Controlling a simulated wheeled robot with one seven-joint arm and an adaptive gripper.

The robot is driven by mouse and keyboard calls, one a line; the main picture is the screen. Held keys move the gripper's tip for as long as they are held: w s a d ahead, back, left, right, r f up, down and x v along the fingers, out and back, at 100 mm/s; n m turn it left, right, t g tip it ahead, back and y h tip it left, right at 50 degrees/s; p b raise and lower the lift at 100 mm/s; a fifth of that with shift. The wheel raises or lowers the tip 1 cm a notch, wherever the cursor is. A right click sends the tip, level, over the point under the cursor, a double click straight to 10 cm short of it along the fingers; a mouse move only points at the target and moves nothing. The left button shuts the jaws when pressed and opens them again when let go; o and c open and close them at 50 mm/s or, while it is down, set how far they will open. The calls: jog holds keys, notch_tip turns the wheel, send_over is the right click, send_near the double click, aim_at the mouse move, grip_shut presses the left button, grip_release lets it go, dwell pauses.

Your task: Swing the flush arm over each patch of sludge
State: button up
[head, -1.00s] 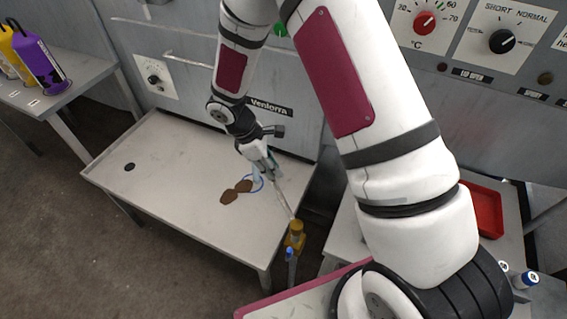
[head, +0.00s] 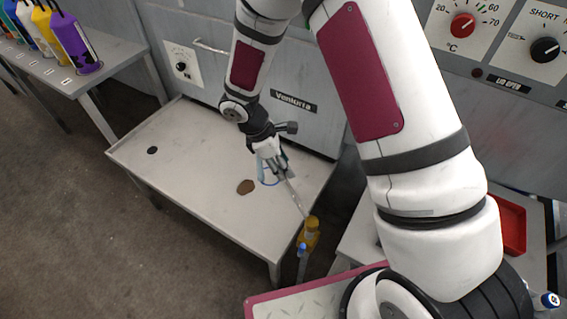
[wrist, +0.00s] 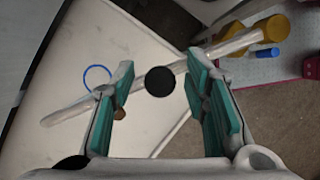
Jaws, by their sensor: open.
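The flush arm (head: 293,194) is a pale tube reaching over the tray from a yellow pivot post (head: 310,236) at the tray's near right corner. It crosses the wrist view (wrist: 215,52) diagonally. A black round knob (wrist: 160,81) sits on the tube. A blue ring (head: 266,178) shows near its free end. My gripper (wrist: 160,97) is open, its teal-padded fingers on either side of the knob, with gaps visible; it also shows in the head view (head: 279,171). One brown sludge patch (head: 245,187) lies on the tray, left of the ring; a finger partly hides it in the wrist view.
The pale tray table (head: 190,165) has a dark drain hole (head: 152,150) at its left. A grey machine panel (head: 215,70) stands behind it. A blue-capped piece (head: 302,250) stands by the post. Coloured bottles (head: 75,42) stand on a side table. A red bin (head: 512,225) is at right.

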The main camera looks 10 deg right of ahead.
jog(key=v, duration=1.2)
jog(key=shift+d, duration=0.1)
dwell(1.2)
jog(key=c, duration=0.9)
jog(key=shift+d+f, duration=0.1)
grip_shut()
jog(key=d+f+m, duration=0.1)
jog(key=m, duration=0.1)
jog(key=d+f+m+g+y, duration=0.1)
jog(key=m, duration=0.2)
jog(key=d+f+m+g+y+b, duration=0.1)
jog(key=m, duration=0.2)
jog(key=shift+s+d+f, duration=0.1)
jog(key=shift+s+d, duration=0.1)
jog(key=shift+d, duration=0.1)
jog(key=w+d+f+m+t+y+b, duration=0.1)
jog(key=w+d+f+m+y, duration=0.25)
jog(key=m, duration=0.85)
jog(key=w+d+f+m+t+y+b, duration=0.15)
jog(key=d+m+y, duration=0.3)
jog(key=m, duration=0.65)
jog(key=x, duration=0.9)
jog(key=shift+f+g, duration=0.4)
jog(key=shift+g, duration=0.05)
